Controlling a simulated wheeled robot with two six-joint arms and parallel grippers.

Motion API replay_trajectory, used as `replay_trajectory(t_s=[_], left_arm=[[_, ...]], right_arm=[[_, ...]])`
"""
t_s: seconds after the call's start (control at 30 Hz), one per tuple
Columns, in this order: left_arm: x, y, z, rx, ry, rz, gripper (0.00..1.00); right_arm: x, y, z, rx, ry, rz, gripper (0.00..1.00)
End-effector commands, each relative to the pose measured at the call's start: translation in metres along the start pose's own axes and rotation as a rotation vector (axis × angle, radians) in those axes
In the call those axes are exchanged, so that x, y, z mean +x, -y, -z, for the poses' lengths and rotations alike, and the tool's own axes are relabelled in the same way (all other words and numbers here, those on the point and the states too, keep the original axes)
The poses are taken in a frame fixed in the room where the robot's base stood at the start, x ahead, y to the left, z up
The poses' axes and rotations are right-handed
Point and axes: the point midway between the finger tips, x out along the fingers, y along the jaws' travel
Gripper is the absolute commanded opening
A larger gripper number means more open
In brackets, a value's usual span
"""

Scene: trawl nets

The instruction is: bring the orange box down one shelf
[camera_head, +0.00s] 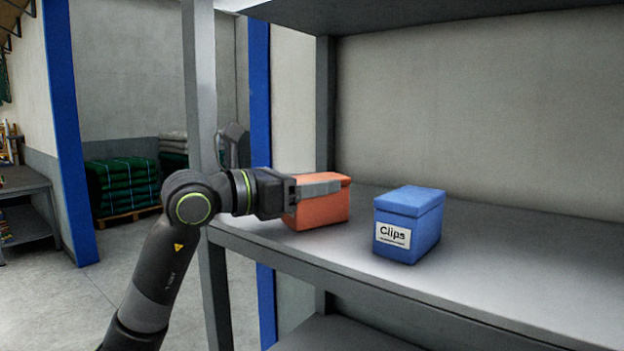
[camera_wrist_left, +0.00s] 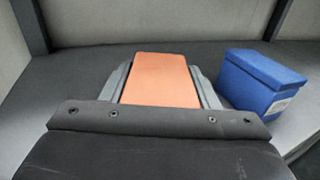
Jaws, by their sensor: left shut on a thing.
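The orange box (camera_head: 322,212) is at the left end of a grey shelf (camera_head: 480,258), beside the left upright. My left gripper (camera_head: 318,187) reaches in from the left and is shut on the orange box, with one finger along its near side. In the left wrist view the orange box (camera_wrist_left: 162,80) sits between the two fingers (camera_wrist_left: 163,84). The box appears to be on or just over the shelf; I cannot tell if it touches. A lower shelf (camera_head: 345,332) shows partly below. My right gripper is not in view.
A blue box labelled "Clips" (camera_head: 408,225) stands right of the orange box with a small gap; it also shows in the left wrist view (camera_wrist_left: 262,84). The shelf's right part is clear. A grey upright (camera_head: 203,100) stands at the rack's front left, and another shelf is above.

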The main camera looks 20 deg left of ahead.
Motion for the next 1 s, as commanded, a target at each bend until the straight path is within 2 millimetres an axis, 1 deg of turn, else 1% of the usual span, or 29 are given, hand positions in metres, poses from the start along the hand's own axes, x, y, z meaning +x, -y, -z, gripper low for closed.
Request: replay_trajectory(t_s=[0.13, 0.27, 0.3, 0.47, 0.73, 0.87, 0.9, 1.0], left_arm=[[0.0, 0.0, -0.001, 0.001, 0.002, 0.001, 0.24], [0.0, 0.0, 0.004, 0.001, 0.002, 0.001, 0.24], [0.0, 0.0, 0.004, 0.0, 0.0, 0.0, 0.56], [0.0, 0.0, 0.003, 0.0, 0.0, 0.0, 0.76], [0.0, 0.0, 0.002, 0.0, 0.0, 0.0, 0.76], [0.0, 0.0, -0.003, 0.0, 0.0, 0.0, 0.76], [-0.004, -0.001, 0.001, 0.003, 0.0, -0.002, 0.76], [-0.015, -0.001, 0.002, 0.006, 0.001, -0.004, 0.76]], right_arm=[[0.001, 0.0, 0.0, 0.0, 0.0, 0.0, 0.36], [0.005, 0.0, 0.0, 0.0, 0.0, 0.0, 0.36], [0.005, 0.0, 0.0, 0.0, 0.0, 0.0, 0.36], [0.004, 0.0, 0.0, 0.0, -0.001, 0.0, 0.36], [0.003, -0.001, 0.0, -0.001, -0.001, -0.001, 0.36], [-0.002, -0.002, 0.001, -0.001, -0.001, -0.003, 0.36], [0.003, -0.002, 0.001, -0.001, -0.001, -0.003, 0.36], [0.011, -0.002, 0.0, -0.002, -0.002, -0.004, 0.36]])
